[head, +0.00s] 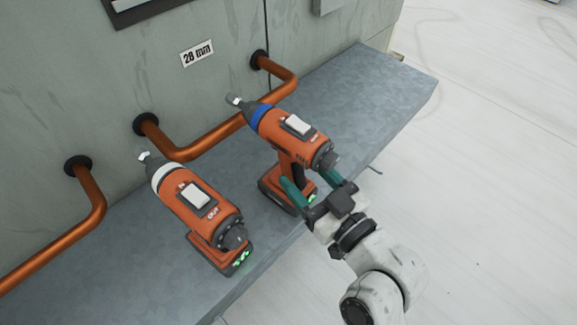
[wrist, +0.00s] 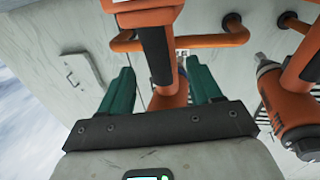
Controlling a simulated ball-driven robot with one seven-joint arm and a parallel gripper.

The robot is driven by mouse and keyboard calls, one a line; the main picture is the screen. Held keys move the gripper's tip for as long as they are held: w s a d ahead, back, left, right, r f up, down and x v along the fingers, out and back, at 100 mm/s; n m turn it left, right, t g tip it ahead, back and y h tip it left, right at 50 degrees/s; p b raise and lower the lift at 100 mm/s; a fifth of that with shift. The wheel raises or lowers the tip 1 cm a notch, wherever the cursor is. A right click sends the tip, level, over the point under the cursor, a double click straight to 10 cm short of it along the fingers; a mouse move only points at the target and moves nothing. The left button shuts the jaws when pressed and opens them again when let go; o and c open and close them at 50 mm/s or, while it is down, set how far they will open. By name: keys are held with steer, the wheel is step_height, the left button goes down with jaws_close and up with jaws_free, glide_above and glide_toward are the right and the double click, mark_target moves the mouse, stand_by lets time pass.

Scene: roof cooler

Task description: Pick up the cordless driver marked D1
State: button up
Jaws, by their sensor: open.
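A cordless driver with a blue band (head: 285,127) stands on the grey ledge, its orange handle and battery below. It also shows in the wrist view (wrist: 155,50). A second orange driver with a white band (head: 190,196) stands to its left; in the wrist view it is on the right (wrist: 292,108). My gripper (head: 310,182) is open at the blue-banded driver's handle. In the wrist view its green fingers (wrist: 162,82) lie on either side of the handle, with gaps showing. Part of the handle and battery is hidden by my gripper.
Copper pipes (head: 205,142) come out of the wall behind the drivers. The ledge right of the blue-banded driver and the pale floor (head: 480,180) are clear.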

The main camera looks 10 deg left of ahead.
mark_target(298, 170)
steer(key=p+x, duration=0.1)
steer(key=x, duration=0.3)
steer(key=shift+w+a+f, duration=0.1)
steer(key=shift+a, duration=0.2)
jaws_close()
stand_by(0.3)
stand_by(0.5)
steer(key=shift+r, duration=0.25)
